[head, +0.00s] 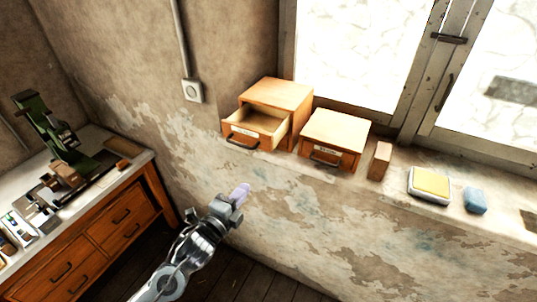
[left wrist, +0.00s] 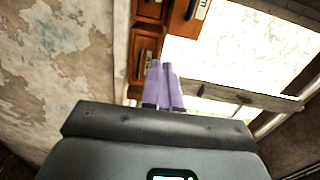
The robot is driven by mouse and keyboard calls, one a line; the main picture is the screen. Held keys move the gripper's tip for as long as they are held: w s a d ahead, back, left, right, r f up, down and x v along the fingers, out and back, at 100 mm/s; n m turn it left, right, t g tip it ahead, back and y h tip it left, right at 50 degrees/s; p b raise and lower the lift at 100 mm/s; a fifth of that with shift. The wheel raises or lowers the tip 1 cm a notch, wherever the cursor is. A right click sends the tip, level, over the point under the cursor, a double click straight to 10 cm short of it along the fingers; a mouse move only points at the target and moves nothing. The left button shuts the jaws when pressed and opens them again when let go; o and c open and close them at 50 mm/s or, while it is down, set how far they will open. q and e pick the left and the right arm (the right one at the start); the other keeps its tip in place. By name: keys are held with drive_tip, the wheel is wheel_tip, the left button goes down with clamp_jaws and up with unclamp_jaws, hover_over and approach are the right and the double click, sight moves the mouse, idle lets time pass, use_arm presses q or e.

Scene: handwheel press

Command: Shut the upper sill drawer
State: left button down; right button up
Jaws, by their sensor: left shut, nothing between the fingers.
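On the window sill stands a wooden drawer box (head: 283,93). Its drawer (head: 246,136), with a dark handle and a white label, is pulled well out and looks empty inside. To its right is a second, lower-looking wooden box (head: 337,128) with its drawer front flush. My left gripper (head: 241,191) is in front of the wall, below and apart from the open drawer, its lilac fingers together and empty. The fingers also show in the left wrist view (left wrist: 163,85), with wooden drawer fronts (left wrist: 145,50) beyond them. My right gripper is not in view.
Right along the sill are a brown block (head: 380,161), a yellow pad in a tray (head: 431,185) and a blue block (head: 475,200). A workbench (head: 110,218) with a green press (head: 45,125) stands left. The space before the open drawer is clear.

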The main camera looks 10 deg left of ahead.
use_arm(q)
drive_tip(key=p, duration=0.2)
approach(270, 151)
drive_tip(key=shift+t, duration=0.3)
drive_tip(key=x, duration=0.5)
drive_tip(key=shift+f, duration=0.15)
drive_tip(key=shift+x, duration=0.95)
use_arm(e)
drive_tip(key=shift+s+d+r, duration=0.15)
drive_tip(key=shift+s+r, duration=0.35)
use_arm(q)
drive_tip(key=shift+f, duration=0.1)
